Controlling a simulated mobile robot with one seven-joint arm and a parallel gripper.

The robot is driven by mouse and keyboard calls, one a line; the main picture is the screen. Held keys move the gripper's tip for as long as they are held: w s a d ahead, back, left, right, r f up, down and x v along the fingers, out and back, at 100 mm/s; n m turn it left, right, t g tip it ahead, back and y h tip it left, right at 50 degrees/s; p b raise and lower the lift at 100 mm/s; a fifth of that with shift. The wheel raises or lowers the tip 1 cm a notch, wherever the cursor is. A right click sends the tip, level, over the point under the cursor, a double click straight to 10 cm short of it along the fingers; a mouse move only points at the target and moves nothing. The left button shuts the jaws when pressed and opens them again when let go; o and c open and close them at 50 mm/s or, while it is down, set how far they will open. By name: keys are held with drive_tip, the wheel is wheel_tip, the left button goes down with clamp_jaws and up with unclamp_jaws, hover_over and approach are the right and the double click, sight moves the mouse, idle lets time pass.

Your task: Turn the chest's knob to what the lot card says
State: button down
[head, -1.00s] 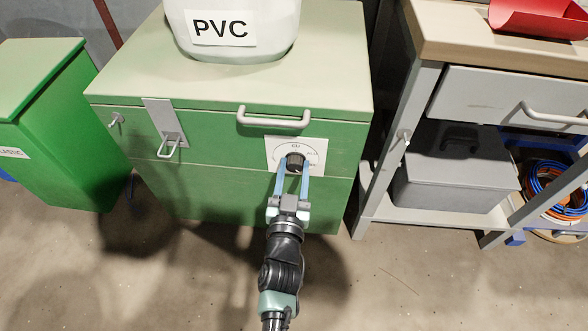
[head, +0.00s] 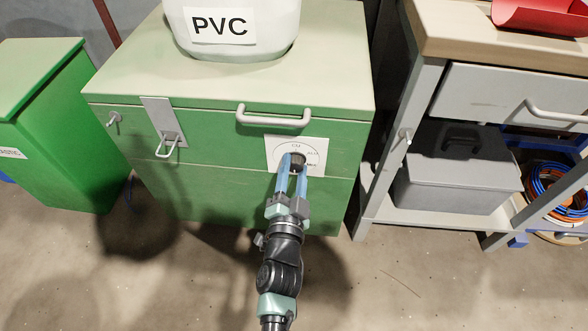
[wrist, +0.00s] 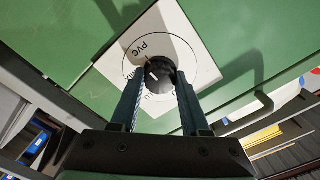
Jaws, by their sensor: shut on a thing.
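The green chest (head: 225,190) stands in the middle of the head view with its lid down. A white dial plate (head: 313,146) is on its front, below the lid handle. The black knob (head: 298,160) is at the plate's centre. My gripper (head: 292,165) is shut on the knob, one blue finger on each side. In the wrist view the knob (wrist: 160,74) shows a white pointer line, and the plate (wrist: 190,55) carries the letters PVC. Other dial words are partly hidden or too small to read. No lot card can be made out.
A white container labelled PVC (head: 235,30) stands on the chest lid. A hasp (head: 165,130) hangs on the chest front, left. A green bin (head: 45,130) is at left. A workbench (head: 440,35) with a grey toolbox (head: 455,170) is at right. The floor in front is clear.

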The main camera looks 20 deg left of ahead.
idle(0.4)
drive_tip(key=shift+c, duration=1.9)
unclamp_jaws()
drive_tip(key=p+v, duration=0.3)
drive_tip(key=v, duration=1)
